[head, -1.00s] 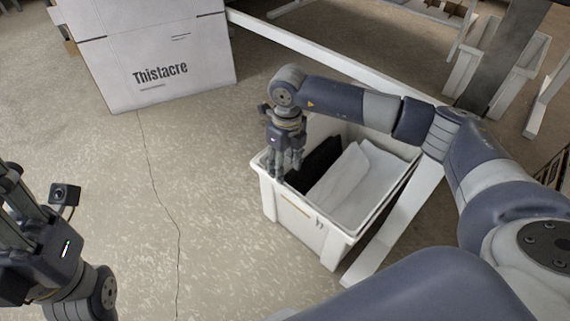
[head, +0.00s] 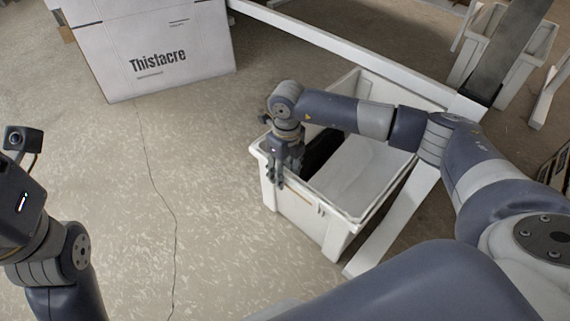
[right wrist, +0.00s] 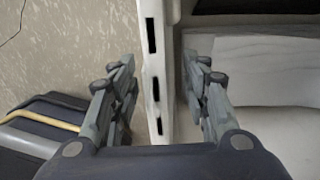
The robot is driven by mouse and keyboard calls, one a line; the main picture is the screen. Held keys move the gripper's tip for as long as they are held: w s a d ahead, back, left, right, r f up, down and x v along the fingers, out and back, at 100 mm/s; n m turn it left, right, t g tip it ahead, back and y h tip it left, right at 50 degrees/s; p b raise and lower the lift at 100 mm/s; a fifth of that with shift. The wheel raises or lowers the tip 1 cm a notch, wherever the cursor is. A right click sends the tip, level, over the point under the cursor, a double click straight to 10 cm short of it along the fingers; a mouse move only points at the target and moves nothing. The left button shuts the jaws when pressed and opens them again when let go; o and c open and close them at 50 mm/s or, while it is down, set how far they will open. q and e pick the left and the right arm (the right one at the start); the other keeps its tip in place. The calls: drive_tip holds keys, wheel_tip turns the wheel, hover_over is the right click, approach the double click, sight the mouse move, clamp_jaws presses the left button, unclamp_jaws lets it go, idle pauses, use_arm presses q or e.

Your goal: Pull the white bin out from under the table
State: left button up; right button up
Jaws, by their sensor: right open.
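The white bin (head: 290,208) stands on the floor, partly under the white table frame, with its left end out in the open. A dark item (head: 322,150) and a pale sheet-like item (head: 350,168) lie in it. My right gripper (head: 275,178) is at the bin's left wall, pointing down. In the right wrist view the bin's slotted rim (right wrist: 154,85) runs between the two open fingers (right wrist: 157,80), one outside and one inside the bin. I cannot tell whether either finger touches it. Only the base of my left gripper shows at the left edge; its fingers are out of view.
Another bin (head: 535,55) is at the far right. The floor to the left is clear.

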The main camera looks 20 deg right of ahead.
drive_tip(key=shift+f, duration=0.9)
drive_tip(key=shift+a, duration=0.1)
clamp_jaws()
